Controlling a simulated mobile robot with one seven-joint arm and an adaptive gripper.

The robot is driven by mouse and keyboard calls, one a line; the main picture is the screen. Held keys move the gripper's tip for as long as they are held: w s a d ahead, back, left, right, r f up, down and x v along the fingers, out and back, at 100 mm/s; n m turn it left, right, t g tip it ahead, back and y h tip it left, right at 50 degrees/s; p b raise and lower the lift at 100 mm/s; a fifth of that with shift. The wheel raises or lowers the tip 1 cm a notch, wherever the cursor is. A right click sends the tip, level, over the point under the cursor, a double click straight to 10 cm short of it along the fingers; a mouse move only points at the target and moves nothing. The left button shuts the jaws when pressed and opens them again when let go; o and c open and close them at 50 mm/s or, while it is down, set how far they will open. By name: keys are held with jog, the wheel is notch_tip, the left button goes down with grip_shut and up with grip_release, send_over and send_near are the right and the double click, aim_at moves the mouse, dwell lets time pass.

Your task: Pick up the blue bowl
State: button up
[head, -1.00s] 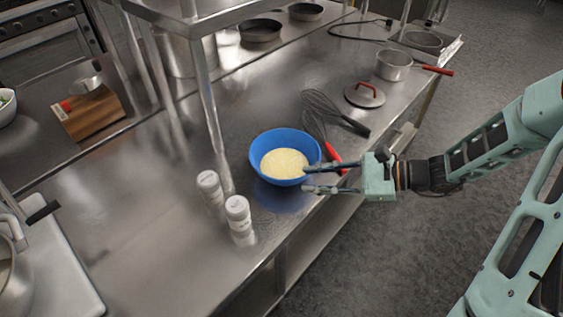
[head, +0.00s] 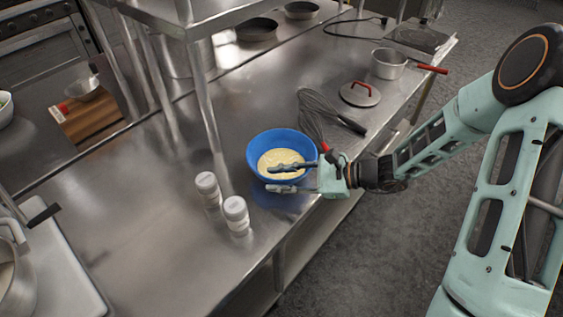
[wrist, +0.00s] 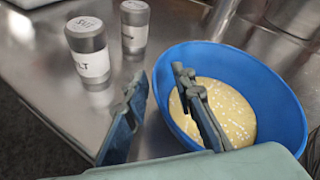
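The blue bowl (head: 256,150) stands upright on the steel counter near its front edge and holds a pale yellow grainy food (head: 277,158). My gripper (head: 270,179) is open at the bowl's near side. In the head view one finger reaches over the bowl's inside and the other is outside its near wall. In the wrist view the blue bowl (wrist: 272,90) is at the right. There the right finger is over the food, the left finger is outside, and the rim passes between them. I cannot tell whether either finger touches the bowl.
Two white-and-grey shakers (head: 236,215) stand left of the bowl. A whisk (head: 318,112) and a red-handled utensil lie just behind it. A red-handled lid (head: 360,94) and a saucepan (head: 388,64) are farther back right. A shelf post (head: 209,110) rises behind the bowl.

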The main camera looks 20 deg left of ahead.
grip_shut()
jog(key=shift+r, duration=0.1)
dwell(0.4)
